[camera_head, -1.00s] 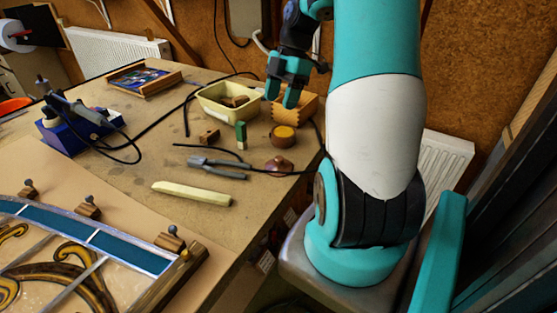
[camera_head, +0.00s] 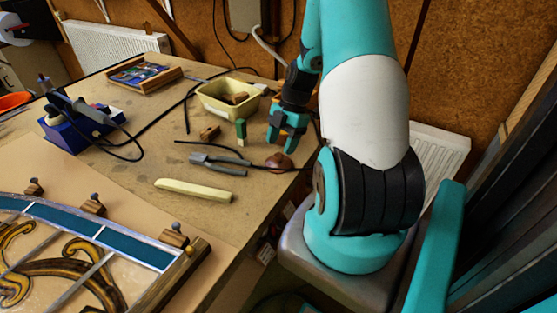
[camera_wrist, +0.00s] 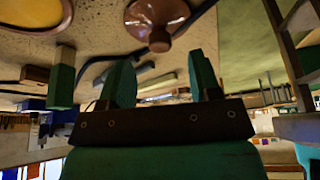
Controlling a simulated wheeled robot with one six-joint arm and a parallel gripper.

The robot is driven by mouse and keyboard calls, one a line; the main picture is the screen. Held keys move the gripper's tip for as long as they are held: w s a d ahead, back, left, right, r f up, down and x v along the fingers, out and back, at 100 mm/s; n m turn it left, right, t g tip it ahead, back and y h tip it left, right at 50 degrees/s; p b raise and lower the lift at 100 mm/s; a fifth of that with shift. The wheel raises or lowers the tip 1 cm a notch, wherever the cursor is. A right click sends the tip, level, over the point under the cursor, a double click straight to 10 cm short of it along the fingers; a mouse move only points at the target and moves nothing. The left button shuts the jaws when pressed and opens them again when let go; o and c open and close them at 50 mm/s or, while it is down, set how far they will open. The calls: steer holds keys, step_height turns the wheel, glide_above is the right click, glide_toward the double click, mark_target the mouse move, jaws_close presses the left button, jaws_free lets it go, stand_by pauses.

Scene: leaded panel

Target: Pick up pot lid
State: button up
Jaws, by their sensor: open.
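The pot lid is a small reddish-brown dome with a knob. In the head view the lid (camera_head: 280,162) lies on the workbench near its right edge. In the wrist view the lid (camera_wrist: 152,15) is at the top centre, its knob towards my fingers. My gripper (camera_head: 282,141) is open and empty, above the bench and close to the lid on its far side. In the wrist view my gripper (camera_wrist: 161,65) has its two fingers apart, with the lid beyond the tips. The small pot with yellow contents (camera_wrist: 35,12) shows at the top left; my gripper hides it in the head view.
Pliers (camera_head: 218,164) lie left of the lid, with a black cable running by it. A green block (camera_head: 241,132), a small wooden block (camera_head: 209,133) and a cream bin (camera_head: 217,110) stand nearby. A pale bar (camera_head: 194,190) and a leaded panel (camera_head: 85,245) are nearer the front.

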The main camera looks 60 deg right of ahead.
mark_target(278, 155)
steer(key=p+x, duration=0.1)
steer(key=x, duration=0.3)
steer(key=shift+s+f, duration=0.1)
steer(key=shift+f, duration=0.15)
steer(key=shift+c, duration=0.4)
steer(key=c, duration=0.9)
steer(key=shift+r, duration=0.1)
steer(key=shift+c, duration=0.2)
